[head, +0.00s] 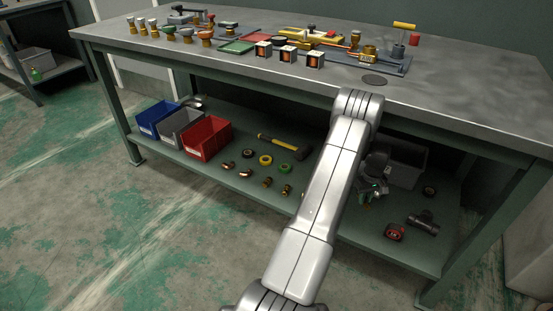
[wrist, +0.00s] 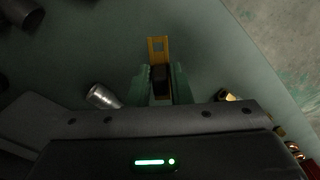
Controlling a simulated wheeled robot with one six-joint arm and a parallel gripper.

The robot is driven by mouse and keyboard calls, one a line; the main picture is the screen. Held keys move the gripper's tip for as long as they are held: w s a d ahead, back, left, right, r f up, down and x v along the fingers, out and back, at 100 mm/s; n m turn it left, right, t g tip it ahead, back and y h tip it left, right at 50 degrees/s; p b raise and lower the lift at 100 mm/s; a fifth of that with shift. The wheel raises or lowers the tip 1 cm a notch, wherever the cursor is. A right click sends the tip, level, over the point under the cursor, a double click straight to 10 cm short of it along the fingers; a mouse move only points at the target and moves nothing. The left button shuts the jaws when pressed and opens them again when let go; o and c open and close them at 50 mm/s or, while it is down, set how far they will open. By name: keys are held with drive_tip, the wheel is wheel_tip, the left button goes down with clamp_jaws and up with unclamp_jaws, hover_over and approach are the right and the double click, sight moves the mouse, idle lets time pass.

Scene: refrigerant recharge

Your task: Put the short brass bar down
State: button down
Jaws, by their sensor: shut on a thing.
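My gripper (wrist: 160,84) has its green fingers closed around a short yellow, brass-coloured bar (wrist: 158,46) with a dark middle part. One end of the bar sticks out past the fingertips over the green shelf surface. I cannot tell whether the bar touches the shelf. In the head view my gripper (head: 374,188) is low over the lower shelf of the bench, partly hidden behind my arm. The bar cannot be made out there.
The lower shelf (head: 365,228) holds a dark grey bin (head: 408,165), a red-and-black item (head: 394,232), a dark pipe fitting (head: 424,222) and a hammer (head: 283,146). A silver cylinder (wrist: 103,96) and a brass fitting (wrist: 229,95) lie near my gripper.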

sight(360, 219)
drive_tip(key=shift+d+f, duration=0.15)
drive_tip(key=shift+d, duration=0.25)
wheel_tip(360, 219, down, 10)
drive_tip(key=b, duration=0.3)
drive_tip(key=shift+b, duration=0.3)
drive_tip(key=shift+f, duration=0.2)
drive_tip(key=c, duration=1.3)
unclamp_jaws()
drive_tip(key=shift+r, duration=0.1)
wheel_tip(360, 219, up, 12)
drive_tip(key=p, duration=0.4)
drive_tip(key=shift+r, duration=0.15)
